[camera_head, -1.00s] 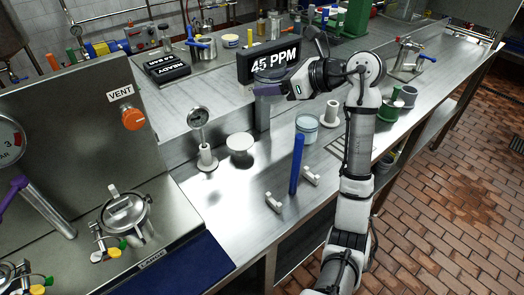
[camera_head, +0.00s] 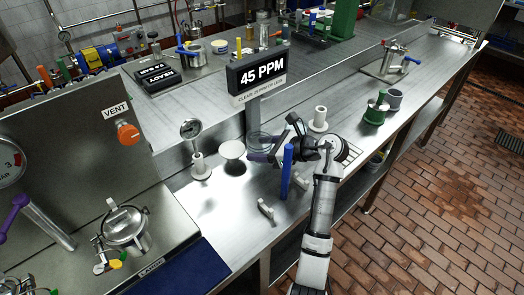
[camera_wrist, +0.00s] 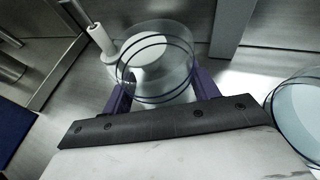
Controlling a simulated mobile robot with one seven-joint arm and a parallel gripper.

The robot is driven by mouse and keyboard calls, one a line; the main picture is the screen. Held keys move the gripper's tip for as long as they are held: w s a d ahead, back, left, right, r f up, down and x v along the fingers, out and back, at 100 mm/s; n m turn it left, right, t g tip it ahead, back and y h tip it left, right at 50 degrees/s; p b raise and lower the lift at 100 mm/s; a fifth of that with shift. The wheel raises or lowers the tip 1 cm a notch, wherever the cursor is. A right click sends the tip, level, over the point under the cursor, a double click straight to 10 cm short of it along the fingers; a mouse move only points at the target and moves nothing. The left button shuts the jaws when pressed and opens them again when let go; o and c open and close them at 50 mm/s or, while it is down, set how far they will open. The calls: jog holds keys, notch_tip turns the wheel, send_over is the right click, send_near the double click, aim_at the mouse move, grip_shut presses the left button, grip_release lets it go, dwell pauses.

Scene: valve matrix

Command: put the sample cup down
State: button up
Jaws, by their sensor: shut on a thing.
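I cannot tell the cup's exact height above the bench.
A second clear jar with pale contents (camera_wrist: 302,112) is close on the right in the wrist view. An upright blue post (camera_head: 287,170) is in front of my gripper. The "45 PPM" display (camera_head: 258,70) stands behind.

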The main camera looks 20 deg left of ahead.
jog(key=shift+f, duration=0.95)
jog(key=shift+f, duration=0.15)
jog(key=o, duration=1.1)
jog(key=shift+r, duration=0.2)
jog(key=shift+d, duration=0.35)
jog(key=b+v, duration=0.4)
jog(key=v, duration=0.7)
jog(key=shift+s+d+r, duration=0.1)
jog(key=shift+r, duration=0.05)
